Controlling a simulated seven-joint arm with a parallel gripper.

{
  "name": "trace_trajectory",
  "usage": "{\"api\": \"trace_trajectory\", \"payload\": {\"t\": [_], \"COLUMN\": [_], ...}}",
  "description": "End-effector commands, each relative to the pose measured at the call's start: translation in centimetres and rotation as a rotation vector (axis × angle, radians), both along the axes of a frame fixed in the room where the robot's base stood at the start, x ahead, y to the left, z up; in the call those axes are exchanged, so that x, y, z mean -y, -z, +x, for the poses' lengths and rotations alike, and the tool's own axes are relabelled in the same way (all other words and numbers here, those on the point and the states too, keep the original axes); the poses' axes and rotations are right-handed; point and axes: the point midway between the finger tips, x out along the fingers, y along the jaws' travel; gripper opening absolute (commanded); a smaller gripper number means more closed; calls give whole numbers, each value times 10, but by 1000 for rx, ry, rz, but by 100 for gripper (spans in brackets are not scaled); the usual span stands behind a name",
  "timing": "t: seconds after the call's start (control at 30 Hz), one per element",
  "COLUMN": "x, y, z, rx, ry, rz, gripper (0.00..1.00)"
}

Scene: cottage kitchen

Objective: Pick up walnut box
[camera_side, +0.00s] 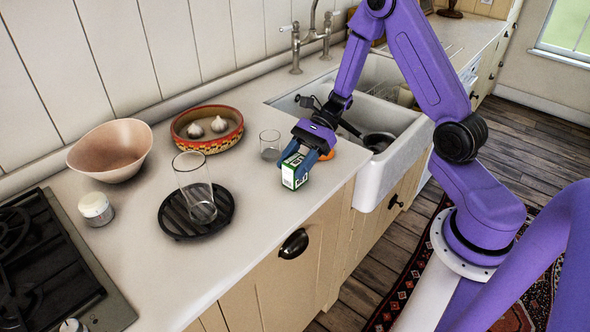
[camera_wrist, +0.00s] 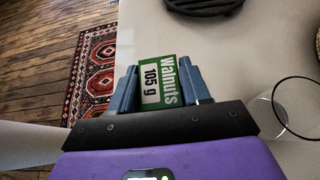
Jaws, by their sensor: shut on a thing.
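The walnut box (camera_side: 295,172) is a small green and white carton at the front edge of the counter (camera_side: 240,240). In the wrist view the box (camera_wrist: 158,82) shows the words "Walnuts" and "105 g". My gripper (camera_side: 303,160) is shut on the box, with one blue finger on each side of it. The fingers also show in the wrist view (camera_wrist: 160,90). Whether the box touches the counter or is just above it I cannot tell. The black wrist housing hides the near end of the box in the wrist view.
A clear glass (camera_side: 270,146) stands close behind my gripper. An orange thing (camera_side: 327,155) lies beside it, partly hidden. A taller glass (camera_side: 190,178) is on a black trivet (camera_side: 172,222). A patterned dish (camera_side: 180,142), pink bowl (camera_side: 110,150), jar (camera_side: 96,209) and hob (camera_side: 60,285) are left; the sink (camera_side: 375,185) is right.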

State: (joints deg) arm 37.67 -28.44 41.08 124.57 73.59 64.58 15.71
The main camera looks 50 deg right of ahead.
Motion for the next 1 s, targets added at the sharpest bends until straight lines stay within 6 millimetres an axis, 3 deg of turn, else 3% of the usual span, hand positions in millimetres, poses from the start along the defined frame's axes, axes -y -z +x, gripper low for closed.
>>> {"api": "trace_trajectory", "payload": {"t": [0.27,0.53,1.0], "x": [0,0,7], "y": [-5,-34,-96], "z": [0,0,-62], "rx": [1,6,1], "ry": [0,1,3], "rz": [0,-1,-1], "gripper": [13,13,13]}}
